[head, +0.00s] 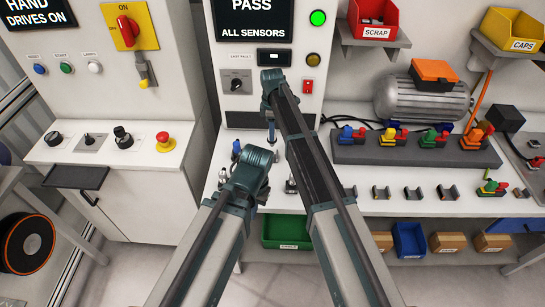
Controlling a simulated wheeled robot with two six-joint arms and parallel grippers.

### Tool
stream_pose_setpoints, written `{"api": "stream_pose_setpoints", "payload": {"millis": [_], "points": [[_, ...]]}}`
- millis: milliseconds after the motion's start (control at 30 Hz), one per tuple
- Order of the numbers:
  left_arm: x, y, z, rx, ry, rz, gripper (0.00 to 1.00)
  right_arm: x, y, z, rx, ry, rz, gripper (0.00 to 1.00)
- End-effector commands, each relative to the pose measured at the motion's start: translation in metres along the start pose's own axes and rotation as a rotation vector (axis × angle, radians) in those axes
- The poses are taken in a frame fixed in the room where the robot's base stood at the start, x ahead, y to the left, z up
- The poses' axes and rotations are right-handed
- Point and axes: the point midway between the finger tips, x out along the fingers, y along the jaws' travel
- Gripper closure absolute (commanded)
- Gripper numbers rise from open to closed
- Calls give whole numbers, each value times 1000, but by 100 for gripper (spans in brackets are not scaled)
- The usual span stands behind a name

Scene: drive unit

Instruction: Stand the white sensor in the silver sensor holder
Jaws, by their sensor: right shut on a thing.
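My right gripper (270,112) reaches over the back of the white bench, in front of the test panel. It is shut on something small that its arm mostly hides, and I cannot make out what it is. My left gripper (243,172) is lower and nearer, over the bench's left part; its fingers are hidden by the wrist. I cannot clearly identify the white sensor. Small metallic parts (291,186) stand on the bench beside my arms, but I cannot tell which is the silver sensor holder.
A grey rack (415,152) with several coloured parts stands at the right, with a row of small dark holders (413,194) in front. A motor (424,98) is behind. A red scrap bin (374,18) and a yellow caps bin (514,29) are above. The left control desk (104,145) carries knobs.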

Motion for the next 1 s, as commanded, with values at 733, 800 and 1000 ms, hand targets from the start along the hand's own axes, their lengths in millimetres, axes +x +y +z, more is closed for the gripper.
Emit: {"api": "stream_pose_setpoints", "payload": {"millis": [733,800,1000], "points": [[17,2,-1,0,0,0,100,17,0,0,2,0,0,100],[21,2,-1,0,0,0,100,21,0,0,2,0,0,100],[33,3,-2,0,0,0,100,33,0,0,2,0,0,100]]}}
